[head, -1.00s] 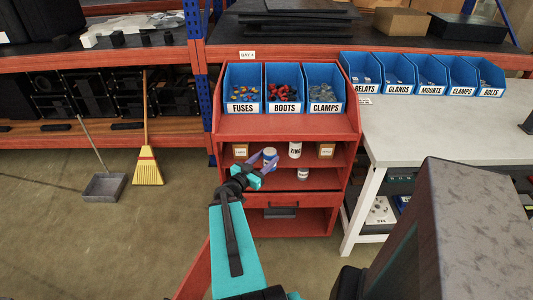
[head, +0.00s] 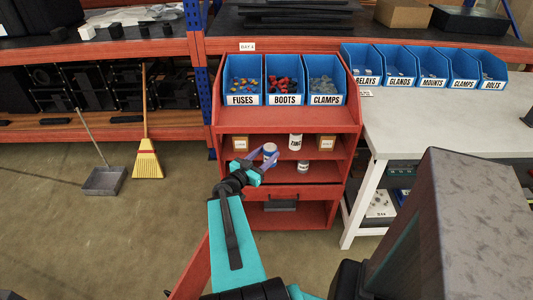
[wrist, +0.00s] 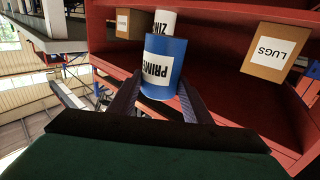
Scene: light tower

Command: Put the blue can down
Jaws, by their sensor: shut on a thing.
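The blue can (head: 270,152), with a pale top, is at the front of the red shelf unit's upper open compartment in the head view. In the wrist view the can (wrist: 163,66) shows a white PRIMER label and stands between the two fingers. My gripper (head: 267,163) is shut on it. I cannot tell whether the can's base touches the shelf board (head: 323,158). A white ZINC can (head: 295,142) is behind it to the right, and it also shows just past the blue can in the wrist view (wrist: 164,22).
A small white-labelled can (head: 303,167) is on the lower shelf. Blue bins (head: 285,82) sit above. A white table (head: 450,120) is at right.

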